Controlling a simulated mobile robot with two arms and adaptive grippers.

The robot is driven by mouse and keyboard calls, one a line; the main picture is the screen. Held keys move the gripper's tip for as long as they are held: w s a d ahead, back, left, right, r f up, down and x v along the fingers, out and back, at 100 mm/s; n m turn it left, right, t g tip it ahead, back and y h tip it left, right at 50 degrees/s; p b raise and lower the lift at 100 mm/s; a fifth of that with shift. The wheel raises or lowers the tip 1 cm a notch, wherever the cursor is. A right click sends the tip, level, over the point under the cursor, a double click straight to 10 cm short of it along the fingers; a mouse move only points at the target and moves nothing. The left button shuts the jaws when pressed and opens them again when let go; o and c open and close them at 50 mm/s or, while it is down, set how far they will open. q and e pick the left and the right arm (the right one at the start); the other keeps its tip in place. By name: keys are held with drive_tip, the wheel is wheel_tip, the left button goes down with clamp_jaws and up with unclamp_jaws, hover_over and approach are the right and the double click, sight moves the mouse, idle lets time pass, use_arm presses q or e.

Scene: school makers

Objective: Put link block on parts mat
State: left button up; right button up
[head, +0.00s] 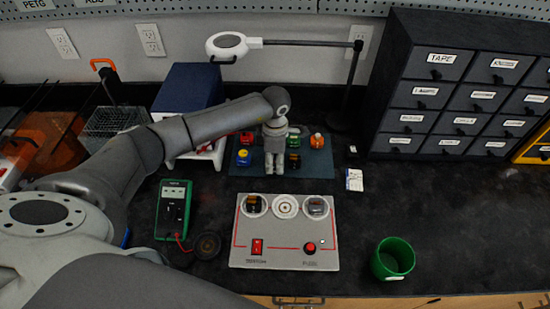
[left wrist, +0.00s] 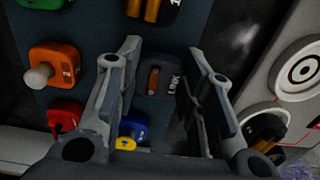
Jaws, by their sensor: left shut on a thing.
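The link block (left wrist: 163,82) is a small dark grey block with a "LINK" label and an orange-brown bar, between the fingers of my left gripper (left wrist: 165,58) in the left wrist view. The left gripper is shut on it. In the head view my left gripper (head: 275,172) points down over the front middle of the blue-grey parts mat (head: 318,167), and its fingers hide the block. The mat also shows in the left wrist view (left wrist: 192,28) behind the block. I cannot tell whether the block touches the mat. My right gripper is out of view.
Coloured blocks stand around the gripper on the mat, including a blue one (head: 243,157) and an orange one (head: 316,140). A grey switch panel (head: 285,240) lies in front. A multimeter (head: 174,208), a green cup (head: 393,258), a magnifier lamp (head: 228,45) and drawers (head: 440,95) stand around.

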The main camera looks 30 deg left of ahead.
sight(275, 163)
use_arm(q)
drive_tip(key=o, duration=0.9)
drive_tip(key=shift+f, duration=0.1)
drive_tip(key=shift+r, duration=0.3)
wheel_tip(275, 163, up, 12)
drive_tip(key=b, duration=0.2)
drive_tip(key=shift+f+b, duration=0.15)
drive_tip(key=shift+b, duration=0.2)
